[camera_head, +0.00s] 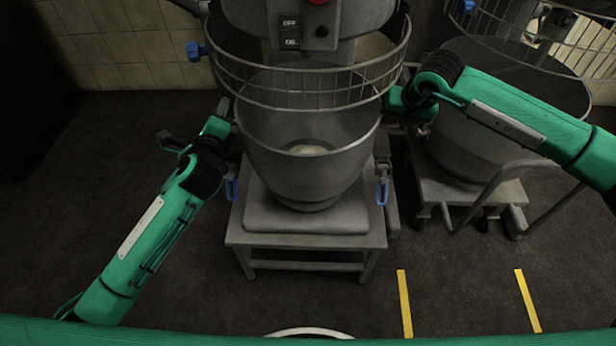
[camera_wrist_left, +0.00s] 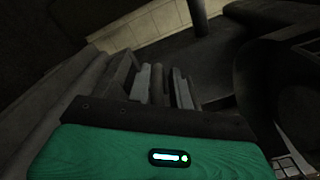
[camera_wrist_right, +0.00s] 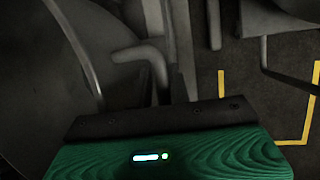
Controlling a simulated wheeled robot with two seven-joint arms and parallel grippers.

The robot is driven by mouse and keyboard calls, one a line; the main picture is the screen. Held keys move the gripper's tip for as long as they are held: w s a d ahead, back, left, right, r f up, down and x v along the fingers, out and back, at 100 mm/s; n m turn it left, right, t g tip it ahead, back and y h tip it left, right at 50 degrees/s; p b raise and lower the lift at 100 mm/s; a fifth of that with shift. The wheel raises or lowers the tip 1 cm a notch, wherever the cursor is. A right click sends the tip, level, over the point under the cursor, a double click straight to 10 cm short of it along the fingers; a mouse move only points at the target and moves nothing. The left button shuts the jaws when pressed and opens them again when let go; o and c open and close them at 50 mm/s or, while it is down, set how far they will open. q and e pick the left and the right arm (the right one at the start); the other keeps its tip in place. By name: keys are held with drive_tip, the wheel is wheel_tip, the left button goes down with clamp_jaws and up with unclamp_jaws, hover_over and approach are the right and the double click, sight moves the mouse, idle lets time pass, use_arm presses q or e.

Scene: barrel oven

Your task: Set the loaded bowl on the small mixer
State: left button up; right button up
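The steel bowl (camera_head: 310,165), with a small pale load (camera_head: 308,150) at its bottom, stands upright over the base of the small mixer (camera_head: 310,222). It is beneath the mixer's head and wire guard (camera_head: 310,85). I cannot tell whether it is fully seated. My left gripper (camera_head: 222,106) is at the bowl's left rim. In the left wrist view its fingers (camera_wrist_left: 160,86) have a grey bar-like part between them, and their grip is unclear. My right gripper (camera_head: 392,102) is at the bowl's right rim. Its fingertips are hidden or too dark to tell.
A larger bowl (camera_head: 470,125) on a wheeled trolley (camera_head: 500,192) stands close on the right, beneath my right arm. Blue-handled clamps (camera_head: 382,190) flank the mixer base. Yellow floor lines (camera_head: 404,300) lie at front right. The floor at left is clear.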

use_arm(q)
drive_tip(key=shift+o, duration=1.3)
drive_tip(key=shift+s+r, duration=0.1)
use_arm(e)
drive_tip(key=shift+o, duration=1.3)
drive_tip(key=shift+s+r, duration=0.1)
drive_tip(key=shift+r, duration=0.05)
use_arm(q)
drive_tip(key=shift+a, duration=0.1)
use_arm(e)
drive_tip(key=shift+d, duration=0.15)
use_arm(q)
drive_tip(key=s, duration=1.2)
use_arm(e)
drive_tip(key=v, duration=1.2)
